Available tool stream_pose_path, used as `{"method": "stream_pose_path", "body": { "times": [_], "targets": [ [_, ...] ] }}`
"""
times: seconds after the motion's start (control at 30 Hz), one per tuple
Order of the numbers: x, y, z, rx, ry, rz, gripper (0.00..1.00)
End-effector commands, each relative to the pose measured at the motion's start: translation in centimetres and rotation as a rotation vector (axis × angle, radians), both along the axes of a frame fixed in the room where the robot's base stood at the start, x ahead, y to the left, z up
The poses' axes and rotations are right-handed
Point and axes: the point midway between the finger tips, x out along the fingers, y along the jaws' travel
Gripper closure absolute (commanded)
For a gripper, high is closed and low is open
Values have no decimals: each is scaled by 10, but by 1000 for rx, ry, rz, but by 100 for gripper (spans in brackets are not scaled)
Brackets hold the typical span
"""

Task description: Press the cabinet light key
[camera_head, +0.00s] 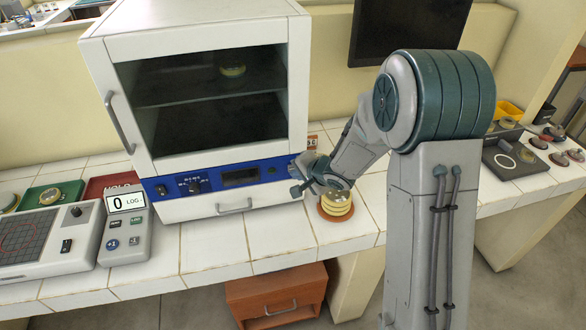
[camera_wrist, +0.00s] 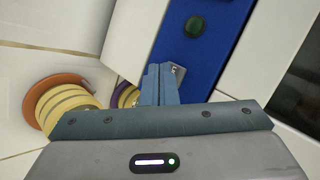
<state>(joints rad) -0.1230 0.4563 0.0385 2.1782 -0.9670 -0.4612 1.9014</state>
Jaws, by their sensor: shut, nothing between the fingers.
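The white incubator cabinet (camera_head: 205,110) stands on the tiled bench with its glass door shut. Its blue control panel (camera_head: 215,182) also fills the upper right of the wrist view (camera_wrist: 222,62). A small silvery key (camera_wrist: 178,72) sits near the panel's edge, close beside my fingertips and partly covered by them. I cannot tell whether they touch it. In the head view my gripper (camera_head: 295,181) is at the panel's right end and hides that part. In the wrist view my gripper (camera_wrist: 160,70) has its fingers together and empty.
A dark green round button (camera_wrist: 195,26) is further along the panel. A stack of yellowish dishes (camera_head: 336,203) on an orange-brown disc (camera_wrist: 35,93) stands close beside my gripper. A purple-rimmed item (camera_wrist: 125,94) is partly hidden behind the fingers. A counter device (camera_head: 125,240) stands left.

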Motion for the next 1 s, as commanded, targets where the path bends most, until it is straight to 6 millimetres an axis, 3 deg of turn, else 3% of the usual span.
{"method": "stream_pose_path", "body": {
  "times": [0.43, 1.0],
  "targets": [
    [-9, -2, 0, 0, 1, 1, 100],
    [-59, -17, 0, 1, 0, -1, 100]
  ]
}}
